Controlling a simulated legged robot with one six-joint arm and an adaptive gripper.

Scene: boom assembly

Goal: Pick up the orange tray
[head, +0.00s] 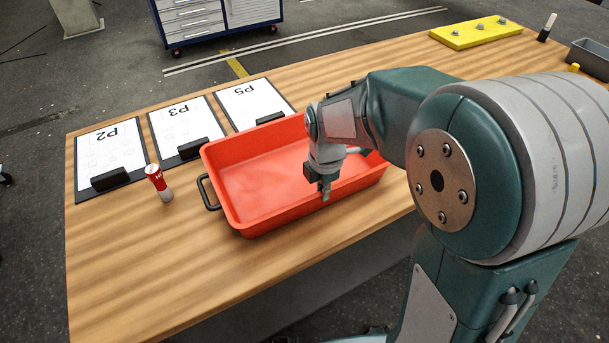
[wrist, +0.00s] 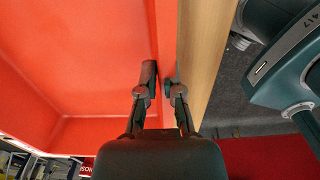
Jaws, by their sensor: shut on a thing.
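The orange tray (head: 262,183) is an open, empty, rectangular tub with a black handle on its left end. It sits on the wooden table in the head view and looks slightly tilted there. My gripper (head: 325,192) points down at the tray's near long wall in the head view. In the wrist view the two fingers of my gripper (wrist: 162,85) stand on either side of the rim of the orange tray (wrist: 90,75), shut on it. My arm covers the tray's right end in the head view.
The wooden table (head: 130,270) is clear at front left. Clipboards P2 (head: 108,150), P3 (head: 185,125) and P5 (head: 252,102) lie behind the tray. A yellow block (head: 475,33) and grey bin (head: 592,58) are far right.

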